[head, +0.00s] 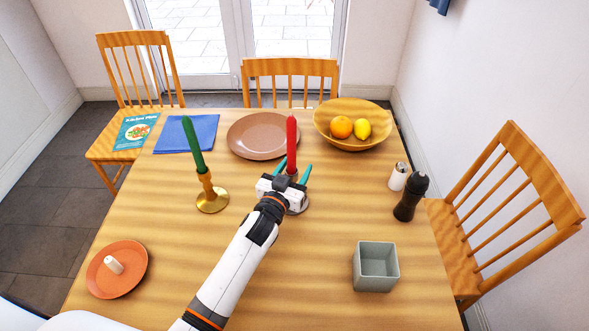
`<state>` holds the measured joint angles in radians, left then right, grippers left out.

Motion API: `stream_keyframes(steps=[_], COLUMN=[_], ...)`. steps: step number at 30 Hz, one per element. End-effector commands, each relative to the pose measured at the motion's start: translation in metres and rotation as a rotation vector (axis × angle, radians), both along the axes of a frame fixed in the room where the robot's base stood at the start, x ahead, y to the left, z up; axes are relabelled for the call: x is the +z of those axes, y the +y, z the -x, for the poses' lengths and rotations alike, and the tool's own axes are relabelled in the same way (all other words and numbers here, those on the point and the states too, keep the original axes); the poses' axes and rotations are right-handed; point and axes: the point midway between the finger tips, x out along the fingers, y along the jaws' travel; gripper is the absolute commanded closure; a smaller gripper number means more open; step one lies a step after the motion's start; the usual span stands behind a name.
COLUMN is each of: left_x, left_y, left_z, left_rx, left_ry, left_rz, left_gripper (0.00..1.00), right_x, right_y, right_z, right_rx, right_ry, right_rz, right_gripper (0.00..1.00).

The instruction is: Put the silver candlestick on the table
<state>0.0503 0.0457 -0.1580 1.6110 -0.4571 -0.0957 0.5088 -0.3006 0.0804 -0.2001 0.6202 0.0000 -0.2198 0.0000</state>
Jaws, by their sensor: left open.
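The silver candlestick (302,207) stands upright on the wooden table (330,240), near its middle, with a red candle (291,140) in it. My left gripper (293,170) is right at it, with its teal fingers spread on either side of the candle's lower part. The gripper is open; I cannot tell whether a finger touches. My gripper and wrist hide most of the candlestick's stem, and only a bit of its round base shows. My right gripper is not in view.
A brass candlestick (211,200) with a green candle stands to the left. Behind are a brown plate (250,148), a blue napkin (186,134) and a fruit bowl (350,107). A pepper mill (405,208), salt shaker (398,177) and grey box (376,283) stand right. An orange plate (105,283) lies front left.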

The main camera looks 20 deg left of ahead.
Motion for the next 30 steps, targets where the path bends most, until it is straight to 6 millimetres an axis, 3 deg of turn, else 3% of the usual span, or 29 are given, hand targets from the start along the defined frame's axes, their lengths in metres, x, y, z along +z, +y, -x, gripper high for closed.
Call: stream_keyframes(steps=[4, 7, 21, 30], left_x=[0.004, 0.001, 0.001, 0.003], left_y=[0.000, 0.002, 0.012, 0.014], left_z=[0.001, 0.014, 0.105, 0.120], left_rx=[0.000, 0.000, 0.001, 0.000], left_ry=[0.000, 0.002, 0.002, -0.001], left_rz=[-0.001, 0.000, 0.000, -0.001], left_gripper=[0.47, 0.47, 0.47, 0.47], right_x=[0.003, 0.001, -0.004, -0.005], right_y=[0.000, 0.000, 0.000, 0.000], right_z=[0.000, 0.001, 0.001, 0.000], right_rx=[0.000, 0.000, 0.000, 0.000], right_ry=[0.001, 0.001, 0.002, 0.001], right_rz=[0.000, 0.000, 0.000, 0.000], right_gripper=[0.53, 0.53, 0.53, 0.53])
